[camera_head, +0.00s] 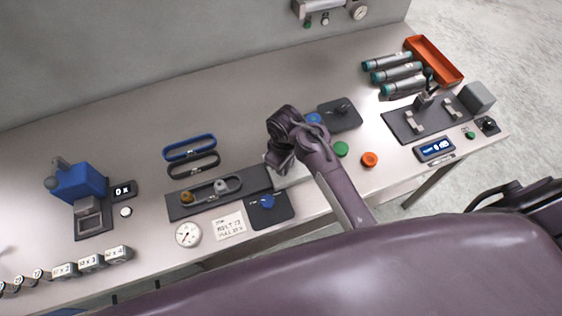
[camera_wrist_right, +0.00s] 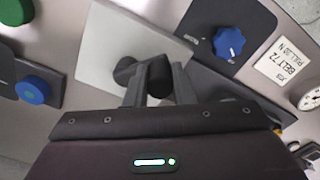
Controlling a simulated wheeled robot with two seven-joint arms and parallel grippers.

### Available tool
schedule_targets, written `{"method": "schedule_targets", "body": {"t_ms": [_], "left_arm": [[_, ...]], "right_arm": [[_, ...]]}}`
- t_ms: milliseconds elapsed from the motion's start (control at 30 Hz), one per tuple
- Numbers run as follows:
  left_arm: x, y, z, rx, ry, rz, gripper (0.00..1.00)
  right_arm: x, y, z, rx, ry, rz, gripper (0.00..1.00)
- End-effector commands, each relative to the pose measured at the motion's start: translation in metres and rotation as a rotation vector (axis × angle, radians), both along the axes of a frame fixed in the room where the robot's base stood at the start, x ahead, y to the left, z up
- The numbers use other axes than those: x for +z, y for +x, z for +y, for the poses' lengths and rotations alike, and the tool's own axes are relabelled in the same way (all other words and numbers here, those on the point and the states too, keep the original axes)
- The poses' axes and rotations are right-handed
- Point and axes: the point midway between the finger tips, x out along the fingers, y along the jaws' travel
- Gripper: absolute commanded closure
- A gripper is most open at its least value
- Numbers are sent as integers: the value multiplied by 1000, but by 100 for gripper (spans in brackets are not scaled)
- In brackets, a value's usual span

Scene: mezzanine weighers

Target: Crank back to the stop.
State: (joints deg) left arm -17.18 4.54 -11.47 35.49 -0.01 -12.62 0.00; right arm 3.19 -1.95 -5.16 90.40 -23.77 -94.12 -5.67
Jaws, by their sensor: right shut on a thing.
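The crank has a black grip (camera_wrist_right: 160,77) and a dark hub (camera_wrist_right: 125,70), on a pale plate (camera_wrist_right: 97,48) in the right wrist view. My right gripper (camera_wrist_right: 152,88) is shut on the crank's grip, with one finger on each side of it. In the head view my right gripper (camera_head: 279,168) reaches down to the pale plate (camera_head: 292,178), at the right end of the dark belt rig (camera_head: 253,181). The gripper and forearm hide most of the crank there. A stop cannot be made out. My left gripper is not in view.
A blue star knob (camera_head: 267,201), a card (camera_head: 229,225) and a round dial (camera_head: 188,235) lie near the front edge. Green (camera_head: 341,149) and orange (camera_head: 369,159) buttons stand right of my forearm. Spare belts (camera_head: 190,147) lie behind the rig. The back middle is clear.

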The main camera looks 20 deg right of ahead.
Motion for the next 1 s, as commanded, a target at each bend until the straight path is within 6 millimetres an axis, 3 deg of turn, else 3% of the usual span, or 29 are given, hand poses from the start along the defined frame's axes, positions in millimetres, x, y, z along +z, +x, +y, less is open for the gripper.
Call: {"method": "schedule_targets", "body": {"t_ms": [300,867,900,1000], "left_arm": [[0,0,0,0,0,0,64],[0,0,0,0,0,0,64],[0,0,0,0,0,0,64],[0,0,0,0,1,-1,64]], "right_arm": [[1,-3,-5,130,0,-2,100],[1,-3,-6,159,1,-3,100],[1,-3,-6,159,1,-3,75],[1,-3,-6,159,0,-2,62]]}}
